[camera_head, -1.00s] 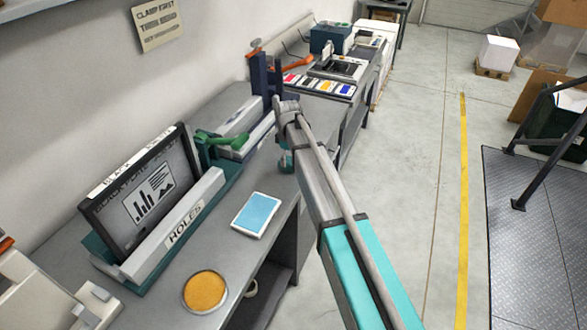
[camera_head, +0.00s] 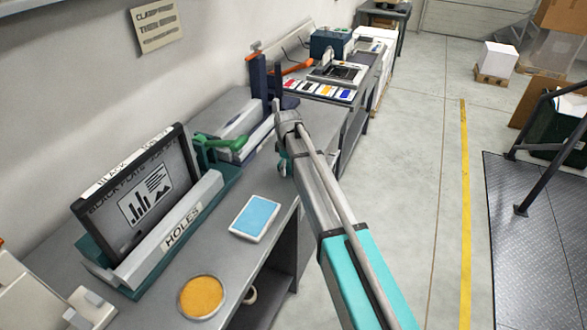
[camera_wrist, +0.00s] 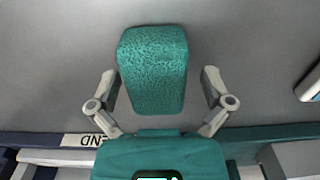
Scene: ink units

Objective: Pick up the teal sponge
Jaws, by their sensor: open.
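The teal sponge (camera_wrist: 153,68) lies on the grey bench top in the wrist view, upper middle. My gripper (camera_wrist: 160,82) is open, with one finger on each side of the sponge and a small gap showing on both sides. I cannot tell how high the fingers are above the bench. In the head view my gripper (camera_head: 284,162) is a small teal shape at the end of my arm, over the bench's right edge, mostly hidden by the arm. The sponge cannot be made out in the head view.
A light blue pad in a white tray (camera_head: 236,231) and a round dish of yellow-orange material (camera_head: 202,296) sit on the near bench. A framed black plate stands in a holder labelled HOLES (camera_head: 183,236). A green-handled clamp (camera_head: 222,142) is left of my gripper.

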